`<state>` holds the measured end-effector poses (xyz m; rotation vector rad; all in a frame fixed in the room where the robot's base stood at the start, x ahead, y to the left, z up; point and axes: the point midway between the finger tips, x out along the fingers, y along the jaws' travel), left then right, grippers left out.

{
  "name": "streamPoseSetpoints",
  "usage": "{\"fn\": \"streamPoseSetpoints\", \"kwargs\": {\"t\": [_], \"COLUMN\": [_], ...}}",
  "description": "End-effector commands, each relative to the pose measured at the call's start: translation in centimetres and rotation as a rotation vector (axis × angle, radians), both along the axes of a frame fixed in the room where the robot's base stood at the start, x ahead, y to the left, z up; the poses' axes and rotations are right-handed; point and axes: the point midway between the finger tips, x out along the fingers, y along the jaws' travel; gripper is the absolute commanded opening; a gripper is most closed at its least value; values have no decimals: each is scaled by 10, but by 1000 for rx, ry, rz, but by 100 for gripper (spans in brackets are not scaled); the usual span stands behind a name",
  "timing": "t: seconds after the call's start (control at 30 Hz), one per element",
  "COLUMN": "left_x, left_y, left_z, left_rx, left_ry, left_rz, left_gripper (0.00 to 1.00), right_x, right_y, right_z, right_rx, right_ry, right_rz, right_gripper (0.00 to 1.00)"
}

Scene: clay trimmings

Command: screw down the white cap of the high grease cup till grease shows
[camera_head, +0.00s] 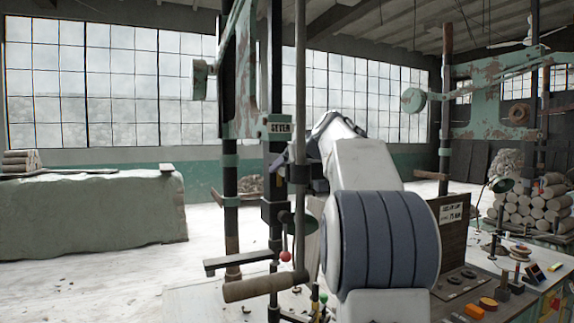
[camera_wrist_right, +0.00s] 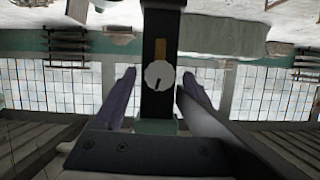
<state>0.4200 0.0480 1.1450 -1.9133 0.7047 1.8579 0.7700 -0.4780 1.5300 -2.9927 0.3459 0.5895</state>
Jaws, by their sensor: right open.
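The white round cap (camera_wrist_right: 159,74) shows in the right wrist view, on a dark post, with a small dark mark on its face. A brown-yellow strip (camera_wrist_right: 161,47) lies beside it on the post. My right gripper (camera_wrist_right: 158,80) is open, with one finger on each side of the post and cap in the picture. I cannot tell how far the fingertips are from the cap. In the head view my right gripper (camera_head: 303,168) is up at the machine's posts, partly hidden by my own arm. I cannot make out the cap there. My left gripper is out of view.
A green machine frame (camera_head: 240,75) with upright posts and a small sign (camera_head: 279,127) stands close ahead. A wooden-handled lever (camera_head: 265,287) and a red knob (camera_head: 285,256) are below. A workbench (camera_head: 515,262) with small items stands right, a covered pile (camera_head: 95,215) left.

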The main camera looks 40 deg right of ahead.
Motion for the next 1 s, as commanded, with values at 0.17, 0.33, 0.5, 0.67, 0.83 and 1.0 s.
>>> {"fn": "streamPoseSetpoints", "kwargs": {"t": [0.17, 0.33, 0.5, 0.67, 0.83, 1.0], "left_x": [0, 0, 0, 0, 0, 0], "left_y": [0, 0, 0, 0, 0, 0], "left_z": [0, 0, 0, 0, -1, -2], "left_rx": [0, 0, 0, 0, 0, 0], "left_ry": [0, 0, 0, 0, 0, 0], "left_rz": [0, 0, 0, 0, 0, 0], "left_gripper": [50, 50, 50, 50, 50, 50], "right_x": [1, 0, 0, 0, 0, -1], "right_y": [-1, 0, -1, -1, -2, -3], "right_z": [-1, -1, -1, -1, -1, -1], "right_rx": [1, 1, 1, 13, 64, 165], "right_ry": [0, 1, 0, -2, -13, -40], "right_rz": [0, 0, 0, -1, -2, -2], "right_gripper": [74, 36, 0, 0, 0, 0]}}
